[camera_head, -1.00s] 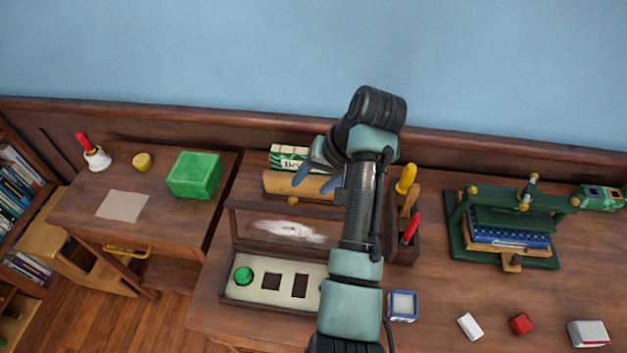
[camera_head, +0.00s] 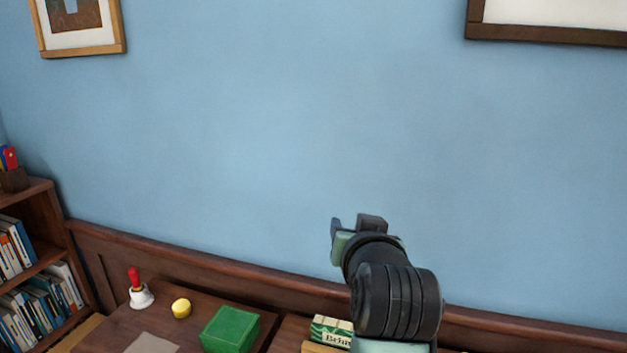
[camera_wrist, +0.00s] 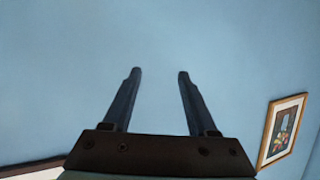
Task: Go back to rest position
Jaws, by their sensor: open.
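My gripper (camera_wrist: 158,75) shows in the wrist view with its two dark fingers apart and nothing between them. Behind them is only blue wall. In the head view my gripper (camera_head: 350,225) is raised in front of the blue wall, above the level of the desk tops. My arm's dark wrist joint hides part of the gripper there.
Below left, a desk (camera_head: 120,325) holds a red-handled bell (camera_head: 140,292), a yellow round object (camera_head: 181,308) and a green box (camera_head: 230,328). A bookcase (camera_head: 40,220) stands at far left. Framed pictures (camera_head: 80,48) hang on the wall, one also in the wrist view (camera_wrist: 283,130).

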